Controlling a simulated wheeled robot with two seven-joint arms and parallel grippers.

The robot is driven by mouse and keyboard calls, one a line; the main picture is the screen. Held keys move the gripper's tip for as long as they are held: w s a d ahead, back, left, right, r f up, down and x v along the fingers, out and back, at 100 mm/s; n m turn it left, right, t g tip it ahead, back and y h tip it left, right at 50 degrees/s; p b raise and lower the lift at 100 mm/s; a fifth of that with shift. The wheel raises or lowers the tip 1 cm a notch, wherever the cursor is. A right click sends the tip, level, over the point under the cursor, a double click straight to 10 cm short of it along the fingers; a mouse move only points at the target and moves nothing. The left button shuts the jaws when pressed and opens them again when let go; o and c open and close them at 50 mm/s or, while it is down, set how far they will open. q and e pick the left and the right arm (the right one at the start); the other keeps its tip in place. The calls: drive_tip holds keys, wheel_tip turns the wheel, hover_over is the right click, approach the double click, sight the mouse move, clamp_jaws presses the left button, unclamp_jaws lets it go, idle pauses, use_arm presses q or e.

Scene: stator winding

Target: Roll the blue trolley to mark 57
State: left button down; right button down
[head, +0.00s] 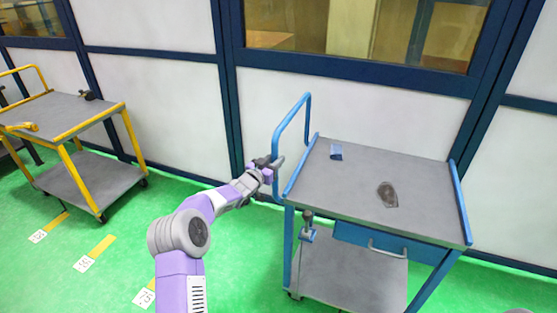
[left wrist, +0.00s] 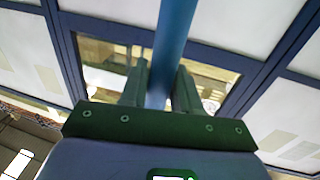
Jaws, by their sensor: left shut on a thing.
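The blue trolley (head: 430,193) has a grey top, a drawer and a lower shelf, and stands right of centre in the head view near the wall. Its blue push handle (head: 308,110) rises at its left end. My left gripper (head: 272,166) is shut on this handle; in the left wrist view the blue bar (left wrist: 176,35) runs between the two fingers (left wrist: 161,85). White number cards (head: 144,298) with yellow strips lie on the green floor to the left; their numbers are too small to read surely. My right gripper is not in view.
A yellow trolley (head: 70,110) stands at the left by the wall. A white wall with dark blue frames (head: 345,68) runs behind both trolleys. Green floor between the trolleys is clear.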

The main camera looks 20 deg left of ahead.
use_arm(q)
drive_tip(key=shift+a+r, duration=0.15)
drive_tip(key=shift+a, duration=0.15)
drive_tip(key=c, duration=1.3)
unclamp_jaws()
drive_tip(key=o, duration=0.3)
drive_tip(key=shift+a, duration=0.1)
drive_tip(key=shift+o, duration=0.2)
drive_tip(key=shift+s, duration=0.1)
drive_tip(key=s+a, duration=0.1)
drive_tip(key=s, duration=0.6)
drive_tip(key=shift+s+p, duration=0.15)
drive_tip(key=shift+p, duration=0.2)
